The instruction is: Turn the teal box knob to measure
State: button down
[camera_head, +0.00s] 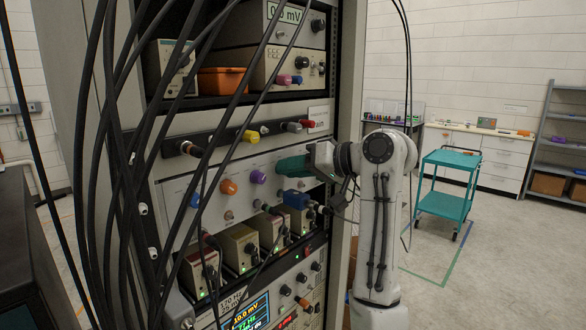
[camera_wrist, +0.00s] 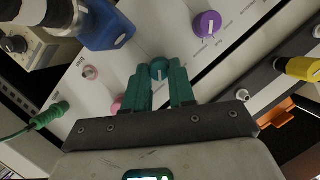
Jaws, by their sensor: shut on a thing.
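The teal knob (camera_wrist: 160,66) is on a pale panel in the wrist view, with a light pointer line on its face. My gripper (camera_wrist: 161,76) has its two green fingers on either side of the knob and is shut on it. In the head view my gripper (camera_head: 291,166) reaches from the right to the rack's pale panel (camera_head: 180,198), and its fingers hide the knob. The markings around the knob are too small to read, so I cannot tell which position it points to.
A purple knob (camera_wrist: 207,24) is beside the held knob, and a blue box (camera_wrist: 108,28) is on its other side. An orange knob (camera_head: 229,187) is farther left on the panel. Dark cables (camera_head: 110,130) hang before the rack. A teal cart (camera_head: 446,180) stands right on open floor.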

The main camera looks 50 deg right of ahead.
jog(key=shift+m+y, duration=0.3)
jog(key=shift+m, duration=0.1)
jog(key=c, duration=0.9)
grip_release()
jog(key=shift+c, duration=0.2)
jog(key=b+v, duration=0.3)
jog(key=v, duration=0.7)
jog(key=shift+s, duration=0.4)
jog(key=shift+d, duration=0.15)
